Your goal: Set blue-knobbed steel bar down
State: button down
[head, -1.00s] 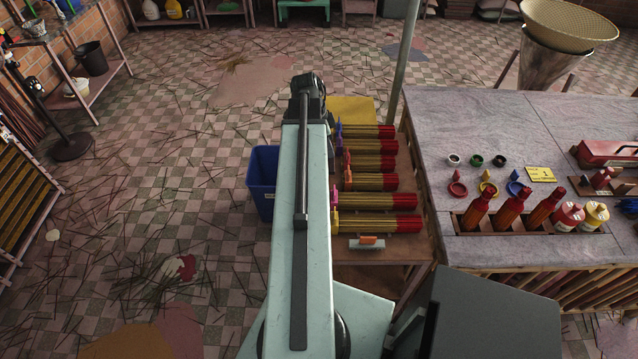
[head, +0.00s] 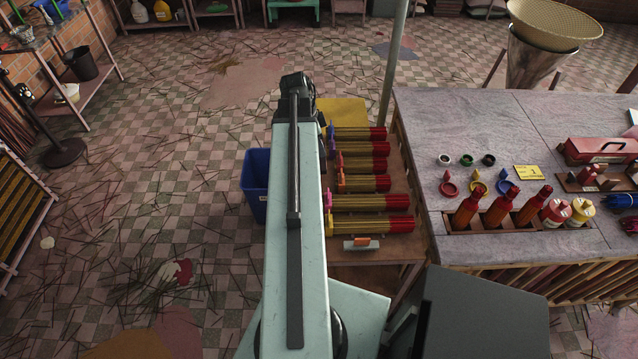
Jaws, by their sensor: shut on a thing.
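No blue-knobbed steel bar can be made out. My pale green arm runs forward up the middle of the head view, ending in a dark joint. My gripper's fingers, and anything in them, are hidden from this camera. A steel bar with an orange knob (head: 362,243) lies at the near end of the low wooden bench (head: 376,274), to the right of my arm.
Several red-tipped incense bundles (head: 385,202) lie in a row on the bench. A blue bin (head: 255,185) stands left of my arm. A grey-topped table (head: 450,120) at right holds bottles (head: 500,207), small pots and a red box (head: 600,150). A pole (head: 394,60) rises beyond the bench.

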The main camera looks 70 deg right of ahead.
notch_tip(320, 180, down, 15)
jog(key=b, duration=1.3)
jog(key=shift+f+b, duration=0.2)
jog(key=shift+b, duration=0.15)
jog(key=c, duration=1.2)
grip_release()
jog(key=shift+r, duration=0.1)
jog(key=p+v, duration=0.7)
jog(key=shift+w+a+r, duration=0.15)
jog(key=shift+w+r, duration=0.1)
jog(key=shift+r, duration=0.1)
